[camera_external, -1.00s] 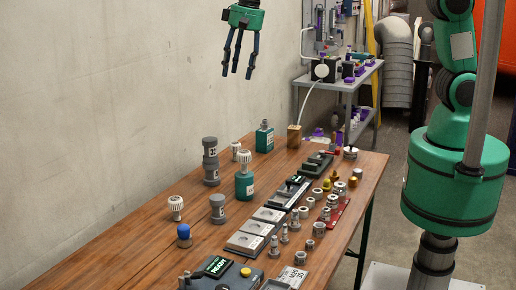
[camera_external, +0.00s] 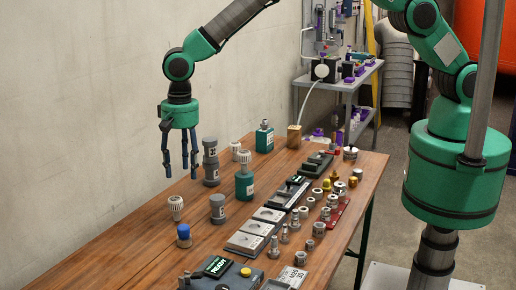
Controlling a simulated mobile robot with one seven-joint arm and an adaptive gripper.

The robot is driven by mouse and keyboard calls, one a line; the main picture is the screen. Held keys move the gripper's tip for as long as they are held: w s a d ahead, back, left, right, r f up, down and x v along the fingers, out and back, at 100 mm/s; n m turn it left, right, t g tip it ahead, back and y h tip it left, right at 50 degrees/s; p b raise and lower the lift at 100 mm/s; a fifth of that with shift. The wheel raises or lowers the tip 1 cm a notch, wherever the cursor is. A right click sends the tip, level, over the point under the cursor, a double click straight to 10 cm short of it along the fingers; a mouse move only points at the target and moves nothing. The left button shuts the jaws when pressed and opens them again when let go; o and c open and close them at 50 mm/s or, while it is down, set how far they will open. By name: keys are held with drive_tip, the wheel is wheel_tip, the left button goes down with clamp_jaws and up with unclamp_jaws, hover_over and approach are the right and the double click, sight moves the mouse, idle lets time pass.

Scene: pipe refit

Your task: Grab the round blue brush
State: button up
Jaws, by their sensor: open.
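The round blue brush (camera_external: 184,232) stands on the wooden table at the left front, with a blue rounded top and a grey lower part. My gripper (camera_external: 180,175) hangs pointing down above the table's left side, its dark fingers spread and empty. It is above and behind the blue brush in the picture, apart from it. A white-topped piece (camera_external: 176,206) stands just behind the brush, between it and my gripper in the picture.
Grey stacked cylinders (camera_external: 211,165) stand right beside my fingers in the picture. A grey cylinder (camera_external: 217,209) and a teal bottle (camera_external: 244,183) stand to the right of the brush. Metal fittings and plates fill the table's right side. The left front of the wooden table (camera_external: 120,262) is clear.

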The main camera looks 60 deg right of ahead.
hover_over(183, 226)
wheel_tip(183, 226, down, 5)
drive_tip(key=shift+w+d+r, duration=0.1)
drive_tip(key=shift+d+r, duration=0.05)
drive_tip(key=shift+r, duration=0.05)
drive_tip(key=shift+f, duration=0.1)
drive_tip(key=shift+f, duration=4.2)
drive_tip(key=shift+f, duration=2.6)
drive_tip(key=c, duration=1.2)
